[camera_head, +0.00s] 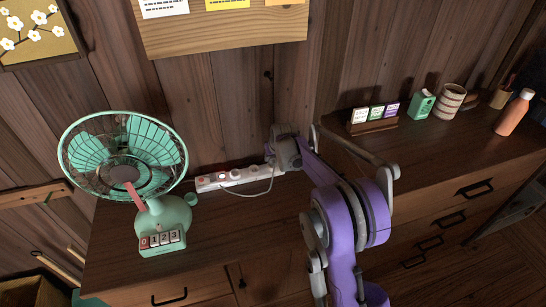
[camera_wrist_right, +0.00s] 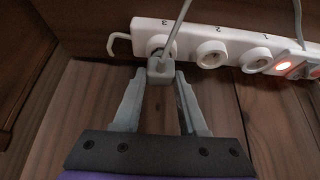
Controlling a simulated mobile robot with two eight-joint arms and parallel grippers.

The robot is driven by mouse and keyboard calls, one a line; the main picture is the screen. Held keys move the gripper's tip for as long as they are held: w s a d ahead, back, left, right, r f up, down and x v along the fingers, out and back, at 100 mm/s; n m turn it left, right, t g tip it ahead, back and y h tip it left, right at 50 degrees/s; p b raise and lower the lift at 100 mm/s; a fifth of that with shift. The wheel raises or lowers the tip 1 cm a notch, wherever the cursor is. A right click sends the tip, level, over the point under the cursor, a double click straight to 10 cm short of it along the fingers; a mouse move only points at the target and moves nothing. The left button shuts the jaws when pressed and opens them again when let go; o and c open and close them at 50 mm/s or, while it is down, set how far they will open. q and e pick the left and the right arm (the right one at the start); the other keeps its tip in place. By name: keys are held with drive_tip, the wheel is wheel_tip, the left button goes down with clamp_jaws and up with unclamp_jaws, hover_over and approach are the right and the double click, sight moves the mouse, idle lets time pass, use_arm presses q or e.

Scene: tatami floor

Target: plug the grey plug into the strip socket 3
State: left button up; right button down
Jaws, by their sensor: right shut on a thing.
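The white power strip (camera_head: 230,179) lies along the back of the wooden counter. In the right wrist view its sockets carry the numbers 3, 2 and 1 from left to right. The grey plug (camera_wrist_right: 161,72) is between the fingertips of my right gripper (camera_wrist_right: 161,78), which is shut on it. The plug is at strip socket 3 (camera_wrist_right: 152,43) and covers its lower part; I cannot tell how deep it sits. Sockets 2 (camera_wrist_right: 211,53) and 1 (camera_wrist_right: 256,60) are empty. In the head view my right gripper (camera_head: 274,164) is at the strip's right end and the plug is hidden. My left gripper is out of view.
A green fan (camera_head: 165,216) stands left of the strip. A pale cord (camera_head: 258,193) loops in front of the strip. A lit red switch (camera_wrist_right: 283,64) is beside socket 1. A card holder (camera_head: 372,125), cup (camera_head: 450,101) and bottle (camera_head: 514,113) stand on the right cabinet.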

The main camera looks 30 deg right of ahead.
drive_tip(key=shift+f+b, duration=0.4)
drive_tip(key=shift+f, duration=0.15)
idle(0.6)
drive_tip(key=shift+c, duration=1.9)
unclamp_jaws()
drive_tip(key=shift+r, duration=0.1)
drive_tip(key=v, duration=1)
drive_tip(key=shift+s+r+p, duration=0.25)
drive_tip(key=shift+r+p, duration=0.05)
drive_tip(key=shift+p, duration=0.1)
drive_tip(key=shift+a, duration=0.1)
drive_tip(key=s+a+r+p, duration=0.2)
drive_tip(key=s+a+r, duration=0.3)
drive_tip(key=s+a, duration=0.3)
drive_tip(key=s+a+n+p, duration=0.1)
drive_tip(key=s+a, duration=0.2)
drive_tip(key=s, duration=0.5)
drive_tip(key=s+a+f+y+p, duration=0.1)
drive_tip(key=s+a, duration=0.3)
drive_tip(key=s, duration=0.4)
drive_tip(key=s+a+f+n+p, duration=0.1)
drive_tip(key=s+a+p, duration=0.2)
drive_tip(key=s, duration=0.5)
drive_tip(key=shift+s+a+n, duration=0.2)
drive_tip(key=shift+a+n, duration=0.1)
drive_tip(key=shift+a, duration=0.3)
